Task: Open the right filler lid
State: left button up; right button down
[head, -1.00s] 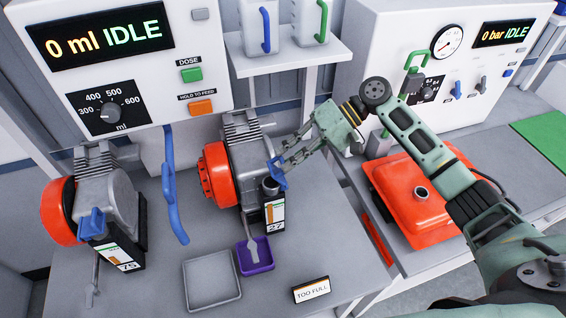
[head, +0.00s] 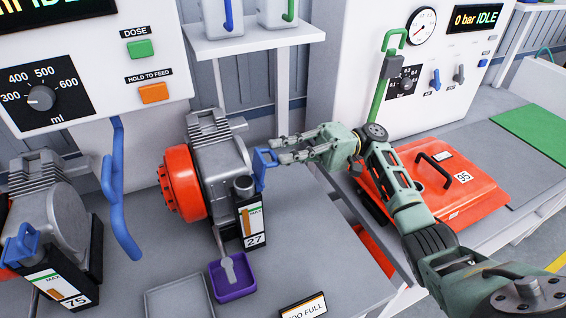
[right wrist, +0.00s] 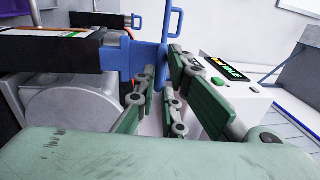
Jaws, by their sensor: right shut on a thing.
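The right filler lid (head: 262,168) is blue with a loop handle. It stands upright at the right side of the dark filler neck (head: 244,187) on the right machine, whose gauge reads 27. The neck's top shows uncovered. My right gripper (head: 279,150) reaches in from the right and is shut on the lid. In the right wrist view, the blue lid (right wrist: 148,60) is at the fingertips (right wrist: 163,68), partly hidden by them. My left gripper is not in view.
The left machine has its own blue lid (head: 20,244). A purple tray (head: 232,290) and a grey tray (head: 180,300) lie in front. A blue hose handle (head: 115,195) hangs between the machines.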

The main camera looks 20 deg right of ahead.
jog(key=shift+f, duration=0.25)
dwell(0.3)
jog(key=c, duration=1.9)
grip_release()
jog(key=shift+a+r, duration=0.1)
jog(key=d+f, duration=0.1)
jog(key=d, duration=0.6)
jog(key=shift+d+f, duration=0.2)
jog(key=shift+d, duration=0.05)
jog(key=shift+r, duration=0.1)
